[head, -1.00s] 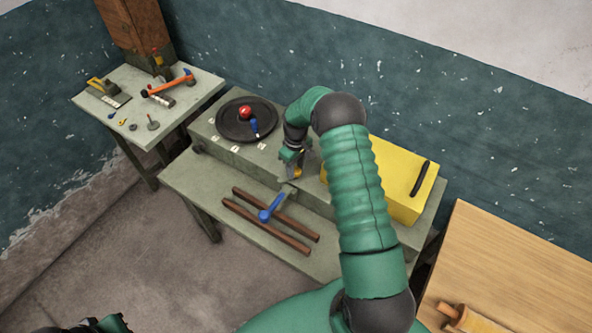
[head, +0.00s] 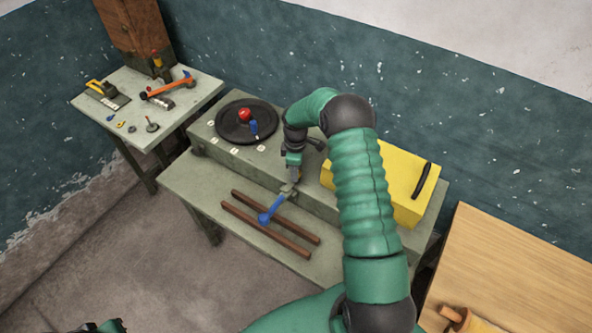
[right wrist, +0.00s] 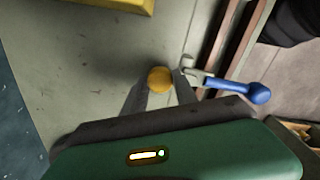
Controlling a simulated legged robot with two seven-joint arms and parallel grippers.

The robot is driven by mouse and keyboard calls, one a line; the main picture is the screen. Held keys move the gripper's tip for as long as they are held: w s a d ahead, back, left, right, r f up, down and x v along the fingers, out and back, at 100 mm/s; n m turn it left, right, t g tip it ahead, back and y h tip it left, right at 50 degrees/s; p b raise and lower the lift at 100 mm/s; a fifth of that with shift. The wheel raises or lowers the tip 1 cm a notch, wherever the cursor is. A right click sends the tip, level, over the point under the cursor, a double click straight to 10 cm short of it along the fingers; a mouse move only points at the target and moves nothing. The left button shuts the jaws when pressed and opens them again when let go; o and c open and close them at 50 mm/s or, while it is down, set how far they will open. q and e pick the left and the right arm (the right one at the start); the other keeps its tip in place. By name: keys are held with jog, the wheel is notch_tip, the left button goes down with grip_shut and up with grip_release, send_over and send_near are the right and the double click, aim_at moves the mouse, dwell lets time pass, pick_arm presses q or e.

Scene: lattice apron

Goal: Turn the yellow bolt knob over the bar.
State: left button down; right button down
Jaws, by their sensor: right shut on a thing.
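The yellow bolt knob (right wrist: 159,79) shows as a round ball between the two fingertips of my right gripper (right wrist: 160,88) in the right wrist view. The gripper is shut on it. In the head view my right gripper (head: 294,176) is at the front edge of the grey machine bed, and the knob is hidden there. A blue-handled lever (right wrist: 238,90) with a metal hub lies right beside the gripper; it also shows in the head view (head: 270,211). I cannot make out the bar under the knob. My left gripper shows only as a dark piece at the bottom left edge of the head view.
A yellow box (head: 395,185) with a black handle stands right of my arm. Two brown rails (head: 268,225) run along the lower bench. A black disc (head: 240,126) with a red ball is at the back left. A side table (head: 190,93) holds tools.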

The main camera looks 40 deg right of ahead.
jog(key=shift+w+r, duration=0.15)
jog(key=shift+w, duration=0.15)
jog(key=c, duration=1.2)
grip_release()
jog(key=shift+c, duration=0.2)
jog(key=shift+o, duration=1.4)
jog(key=shift+f, duration=0.2)
jog(key=shift+s+r, duration=0.1)
jog(key=shift+r, duration=0.05)
notch_tip(320, 180, up, 16)
jog(key=b, duration=0.2)
jog(key=shift+r+b, duration=0.2)
jog(key=shift+b, duration=0.1)
